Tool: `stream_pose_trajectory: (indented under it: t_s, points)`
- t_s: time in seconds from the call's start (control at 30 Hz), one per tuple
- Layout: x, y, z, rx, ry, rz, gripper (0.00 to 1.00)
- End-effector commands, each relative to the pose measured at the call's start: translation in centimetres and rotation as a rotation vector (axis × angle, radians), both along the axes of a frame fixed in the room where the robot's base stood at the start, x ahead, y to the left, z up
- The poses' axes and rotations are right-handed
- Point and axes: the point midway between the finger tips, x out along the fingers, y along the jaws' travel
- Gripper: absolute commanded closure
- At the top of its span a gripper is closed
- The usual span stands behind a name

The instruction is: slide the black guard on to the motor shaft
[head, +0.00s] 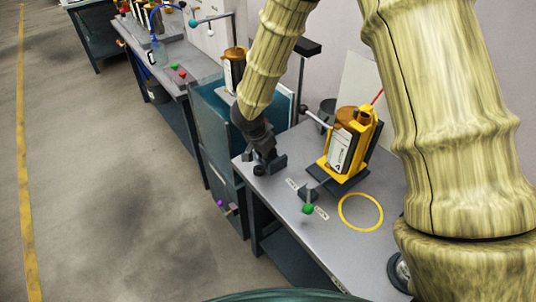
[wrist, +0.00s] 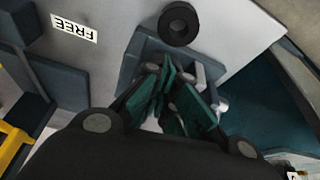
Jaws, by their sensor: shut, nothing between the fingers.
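A black ring with a hole, which looks like the guard (head: 259,170), lies at the left edge of the grey bench. In the wrist view the black guard (wrist: 180,23) lies flat just beyond my fingertips. My gripper (head: 266,155) is low over the bench beside it. Its teal fingers (wrist: 172,78) are together and empty, over a dark grey block or holder. The motor (head: 342,150), in a yellow frame with a copper-coloured top, stands to the right of my gripper. A thin grey rod (head: 314,117) shows at its upper left; I cannot tell whether it is the shaft.
A green-knobbed lever (head: 308,209) stands in front of the motor, near white labels. A yellow ring mark (head: 361,212) surrounds bare bench. A "FREE" label (wrist: 74,30) shows in the wrist view. A teal cabinet (head: 215,125) stands left of the bench.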

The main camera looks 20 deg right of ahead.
Motion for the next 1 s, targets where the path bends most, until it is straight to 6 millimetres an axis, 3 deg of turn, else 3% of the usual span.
stream_pose_trajectory:
  t_s: [0.43, 1.0]
  points:
    - [-0.2, 0.3, -0.1, -0.001, 0.000, 0.000, 1.00]
    - [-1.3, 2.5, -0.1, 0.000, -0.001, 0.000, 1.00]
